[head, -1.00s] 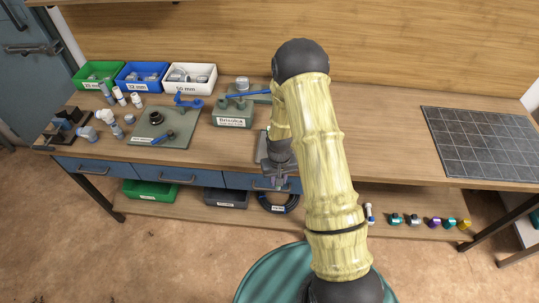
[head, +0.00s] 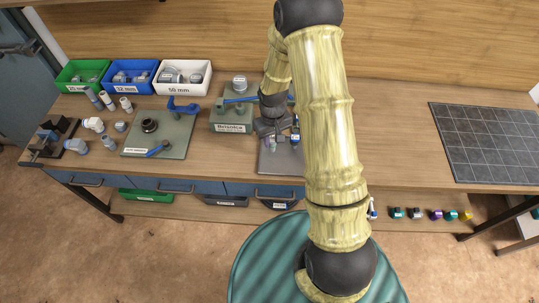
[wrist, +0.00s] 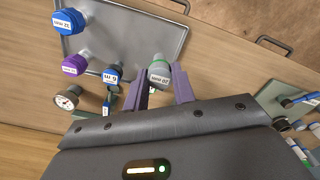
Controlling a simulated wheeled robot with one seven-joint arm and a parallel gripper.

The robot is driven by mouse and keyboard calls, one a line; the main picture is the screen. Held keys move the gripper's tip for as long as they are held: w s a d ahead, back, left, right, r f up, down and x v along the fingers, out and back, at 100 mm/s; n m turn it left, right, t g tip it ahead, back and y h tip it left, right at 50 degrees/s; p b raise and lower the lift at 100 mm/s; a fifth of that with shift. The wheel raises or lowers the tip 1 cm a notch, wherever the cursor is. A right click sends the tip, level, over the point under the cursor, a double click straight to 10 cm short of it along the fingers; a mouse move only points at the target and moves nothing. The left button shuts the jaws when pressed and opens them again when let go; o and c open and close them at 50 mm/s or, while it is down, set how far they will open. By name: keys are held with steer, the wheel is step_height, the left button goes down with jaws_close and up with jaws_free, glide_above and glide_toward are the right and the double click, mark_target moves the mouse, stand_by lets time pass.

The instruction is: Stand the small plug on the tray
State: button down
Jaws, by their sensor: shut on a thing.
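The grey tray (wrist: 140,35) lies on the bench and shows in the head view (head: 282,161) under my gripper. My gripper (wrist: 160,88) has purple fingers shut on a grey-green plug (wrist: 159,72) labelled 20 mm. The plug appears near the tray's edge; I cannot tell whether it touches the tray. A large blue plug (wrist: 69,22) labelled 32 mm, a purple plug (wrist: 75,64) and a smaller dark blue plug (wrist: 113,71) stand at or on the tray. In the head view my gripper (head: 270,143) is low over the tray, its fingers partly hidden.
A round gauge (wrist: 67,99) is close to my gripper. A green block with a blue lever (head: 232,115) stands left of the tray, with a green plate (head: 172,145) farther left. Bins (head: 182,78) line the back left. The bench right of my arm is clear up to a dark grid panel (head: 485,140).

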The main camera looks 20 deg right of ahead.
mark_target(272, 149)
steer(key=shift+w+r, duration=0.1)
steer(key=shift+s, duration=0.2)
steer(key=f+p, duration=0.2)
steer(key=f, duration=0.3)
steer(key=shift+w+f, duration=0.2)
steer(key=shift+d+f, duration=0.15)
steer(key=shift+f, duration=0.05)
steer(key=shift+s, duration=0.15)
steer(key=shift+a+f, duration=0.15)
steer(key=shift+a, duration=0.05)
step_height(272, 149, down, 3)
steer(key=shift+f+p, duration=0.2)
steer(key=shift+p, duration=0.65)
steer(key=shift+d+f, duration=0.1)
steer(key=shift+f, duration=0.15)
